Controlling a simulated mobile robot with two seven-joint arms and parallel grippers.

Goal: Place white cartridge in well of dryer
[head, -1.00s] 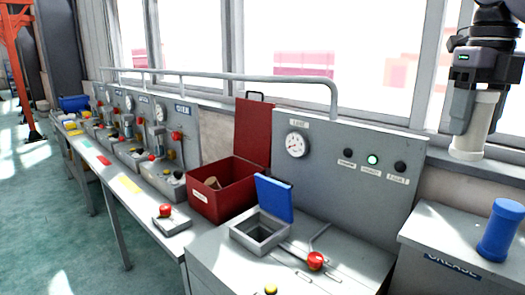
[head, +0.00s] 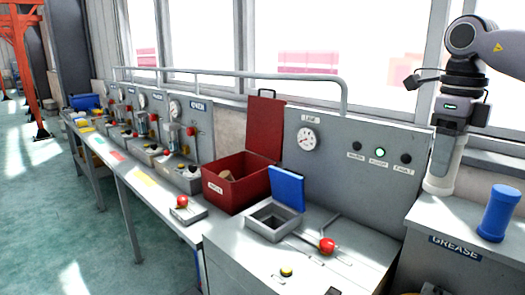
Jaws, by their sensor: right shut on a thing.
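My right gripper (head: 445,155) is at the right of the head view, pointing down. It is shut on the white cartridge (head: 443,175), a pale upright cylinder partly hidden by the fingers. The cartridge's lower end shows against the back left part of the grease box top; I cannot tell if it touches. The dryer (head: 360,150) is a grey cabinet with a gauge and small round lamps, left of the gripper. Its square well (head: 272,222) is open and looks empty, with the blue lid (head: 287,187) raised behind it. My left gripper is not in view.
A blue cylinder (head: 499,213) stands on the grease box (head: 455,222). A red open bin (head: 236,188) is left of the well. A red-knobbed lever (head: 327,246) is right of the well. A pipe rail (head: 230,77) runs above the panels. More stations line the bench leftward.

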